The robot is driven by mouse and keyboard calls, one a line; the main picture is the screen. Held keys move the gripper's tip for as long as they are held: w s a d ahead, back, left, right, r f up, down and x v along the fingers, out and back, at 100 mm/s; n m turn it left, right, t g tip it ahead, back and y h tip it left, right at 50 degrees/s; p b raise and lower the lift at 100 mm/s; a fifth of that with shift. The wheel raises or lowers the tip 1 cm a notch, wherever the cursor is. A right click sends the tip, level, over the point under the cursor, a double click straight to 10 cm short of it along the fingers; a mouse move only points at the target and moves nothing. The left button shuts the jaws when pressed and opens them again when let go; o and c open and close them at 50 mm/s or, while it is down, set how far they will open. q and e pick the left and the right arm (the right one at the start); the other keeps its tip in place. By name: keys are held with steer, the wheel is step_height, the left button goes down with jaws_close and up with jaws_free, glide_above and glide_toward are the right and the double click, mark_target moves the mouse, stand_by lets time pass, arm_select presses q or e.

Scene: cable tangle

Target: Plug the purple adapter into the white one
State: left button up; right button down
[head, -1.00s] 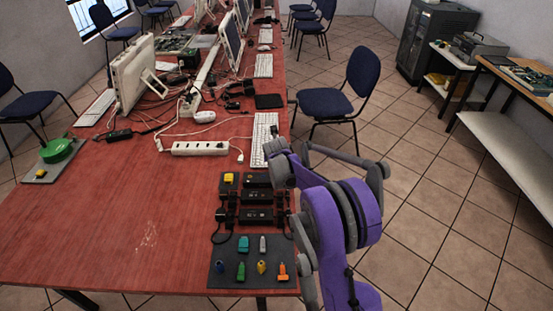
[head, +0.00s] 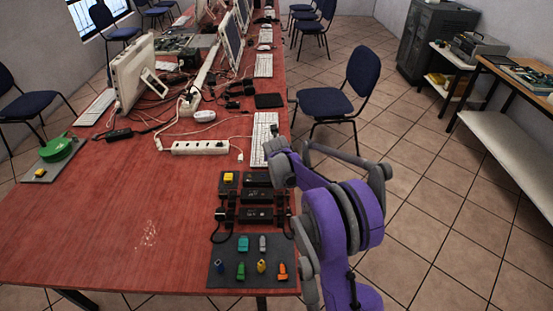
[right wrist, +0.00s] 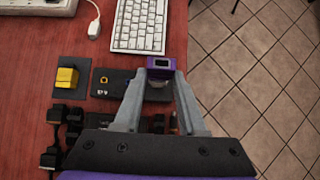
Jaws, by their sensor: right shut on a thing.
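My right gripper (right wrist: 161,72) is shut on a purple adapter (right wrist: 161,64), which sits between its fingertips beside the black box. The adapter has a dark face with a pale mark. In the head view my right arm hides the fingertips and the adapter. A small white piece (right wrist: 94,29) on a white cable lies to the upper left in the right wrist view, apart from the gripper; it also shows in the head view (head: 240,156). I cannot tell whether it is the white adapter. A pale grey-white piece (head: 263,243) stands on the dark mat. My left gripper is not in view.
The dark mat (head: 218,280) holds several coloured pieces. Black power boxes (head: 256,197) and a yellow block (head: 229,177) lie behind it. A white power strip (head: 200,147) and a keyboard (right wrist: 139,24) are farther back.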

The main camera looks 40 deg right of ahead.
steer(key=shift+f+b, duration=0.75)
steer(key=shift+f, duration=0.35)
steer(key=shift+c, duration=2)
jaws_free()
steer(key=shift+r, duration=0.15)
